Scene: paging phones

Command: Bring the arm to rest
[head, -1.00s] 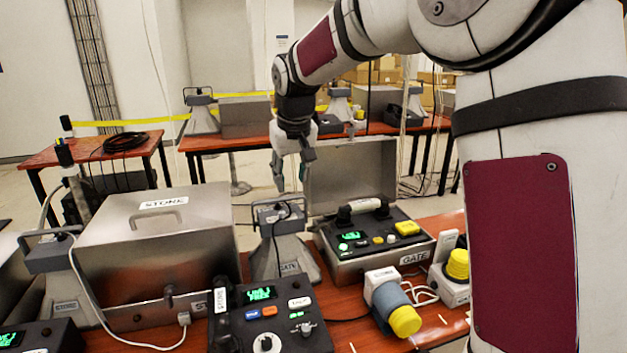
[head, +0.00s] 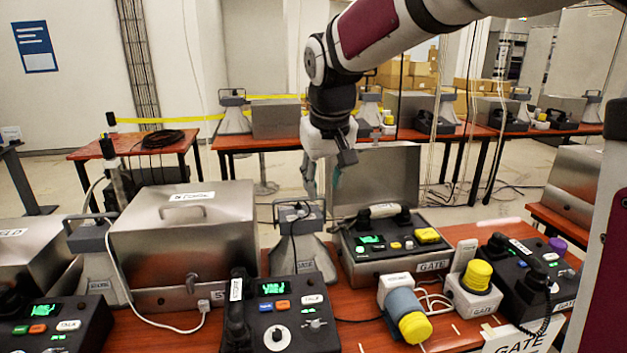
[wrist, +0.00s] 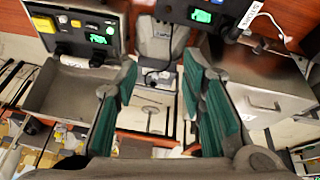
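My gripper (head: 322,180) hangs below my wrist in the head view, above and behind the grey horn speaker (head: 302,240). In the wrist view my gripper (wrist: 160,95) shows two green-padded fingers spread wide apart with nothing between them. It touches nothing that I can see. The GATE phone case (head: 385,258) stands open to the right of the horn, its handset (head: 385,212) lying across its panel. The STORE case (head: 185,245) is shut, to the left of the horn.
A desk phone (head: 285,315) sits in front of the horn. A grey plug with a yellow cap (head: 408,312) and a black phone (head: 530,280) stand to the right. Another table (head: 270,141) with horns and cases stands behind. The air around my gripper looks clear.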

